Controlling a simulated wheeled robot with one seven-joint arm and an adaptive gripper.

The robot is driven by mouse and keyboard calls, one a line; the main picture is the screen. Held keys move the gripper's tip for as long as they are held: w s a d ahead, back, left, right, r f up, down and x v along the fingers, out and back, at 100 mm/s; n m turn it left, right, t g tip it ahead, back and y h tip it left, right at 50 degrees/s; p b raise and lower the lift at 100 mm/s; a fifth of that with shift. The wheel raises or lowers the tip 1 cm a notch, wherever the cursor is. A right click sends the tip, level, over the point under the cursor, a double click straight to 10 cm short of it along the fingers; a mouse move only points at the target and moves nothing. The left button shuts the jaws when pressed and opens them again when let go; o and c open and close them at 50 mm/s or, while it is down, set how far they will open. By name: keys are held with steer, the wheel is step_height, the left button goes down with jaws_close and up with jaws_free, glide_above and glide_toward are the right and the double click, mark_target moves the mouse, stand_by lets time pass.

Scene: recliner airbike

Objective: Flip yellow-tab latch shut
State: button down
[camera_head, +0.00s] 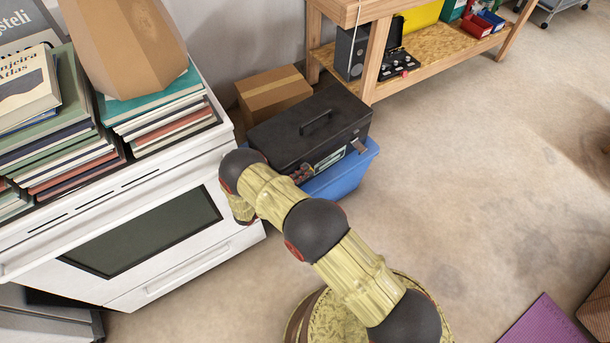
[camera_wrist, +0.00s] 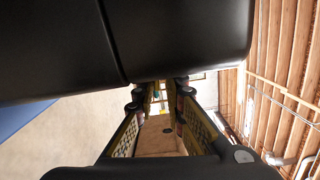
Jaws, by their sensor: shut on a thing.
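A black toolbox (camera_head: 305,125) with a top handle rests on a blue bin (camera_head: 340,178). In the wrist view the toolbox (camera_wrist: 190,40) fills the top. My gripper (camera_head: 301,174) is at the left part of the toolbox front, and my arm hides much of that area. In the wrist view my gripper (camera_wrist: 160,92) has its fingertips close together just below the toolbox edge, with a small yellowish bit between them that looks like the yellow-tab latch (camera_wrist: 160,88). Its exact angle is hidden. Another latch (camera_head: 358,146) sticks out at the right of the toolbox front.
A white oven (camera_head: 150,230) loaded with books stands close on the left. A cardboard box (camera_head: 272,92) is behind the toolbox. A wooden workbench (camera_head: 430,65) stands at the back. The floor (camera_head: 470,170) to the right is clear.

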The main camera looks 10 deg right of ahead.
steer(key=shift+s+f, duration=0.2)
steer(key=shift+f, duration=0.15)
steer(key=c, duration=2)
jaws_free()
steer(key=shift+w, duration=0.1)
steer(key=shift+c, duration=0.2)
steer(key=shift+r, duration=0.25)
step_height(320, 180, up, 10)
steer(key=shift+f, duration=0.15)
